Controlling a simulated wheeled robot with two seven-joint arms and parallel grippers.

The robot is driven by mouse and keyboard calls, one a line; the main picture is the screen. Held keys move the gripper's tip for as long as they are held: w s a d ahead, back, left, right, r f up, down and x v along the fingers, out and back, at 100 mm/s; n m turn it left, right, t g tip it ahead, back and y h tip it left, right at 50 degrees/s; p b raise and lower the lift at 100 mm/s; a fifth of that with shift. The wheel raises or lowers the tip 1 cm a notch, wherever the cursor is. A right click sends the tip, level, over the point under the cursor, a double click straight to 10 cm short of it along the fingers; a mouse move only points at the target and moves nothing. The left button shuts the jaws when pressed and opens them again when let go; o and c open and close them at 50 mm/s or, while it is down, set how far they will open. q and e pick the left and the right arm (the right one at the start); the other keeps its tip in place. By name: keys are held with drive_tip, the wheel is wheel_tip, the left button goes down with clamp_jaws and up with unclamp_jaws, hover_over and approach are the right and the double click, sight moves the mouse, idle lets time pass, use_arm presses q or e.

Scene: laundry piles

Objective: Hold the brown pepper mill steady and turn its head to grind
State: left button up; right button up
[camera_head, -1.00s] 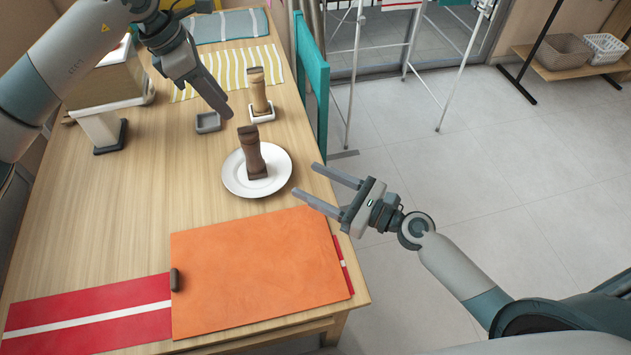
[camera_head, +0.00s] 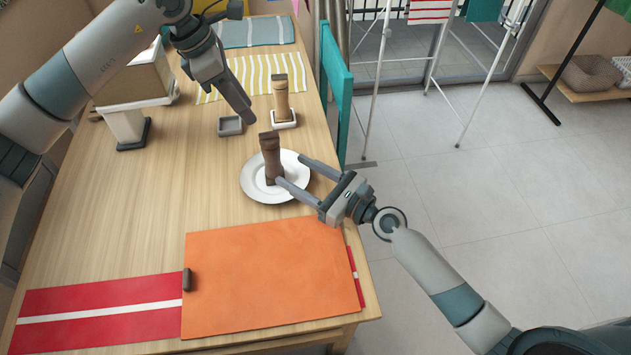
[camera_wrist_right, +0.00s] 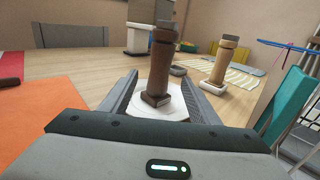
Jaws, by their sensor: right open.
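The dark brown pepper mill (camera_head: 270,158) stands upright on a white plate (camera_head: 256,190). A lighter tan mill (camera_head: 281,97) stands behind it on a small white dish (camera_head: 290,122). My right gripper (camera_head: 289,170) is open, its fingers reaching over the plate from the right. In the right wrist view the brown mill (camera_wrist_right: 160,65) stands between the two fingers or just beyond their tips, with no clear contact. My left gripper (camera_head: 250,117) hangs above the table, behind and left of the brown mill. Its fingers look close together, but their gap is hidden.
A small grey square dish (camera_head: 230,126) sits left of the tan mill. An orange mat (camera_head: 270,275) over a red striped cloth (camera_head: 100,312) covers the front.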

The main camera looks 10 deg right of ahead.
sight(279, 163)
drive_tip(key=x, duration=0.8)
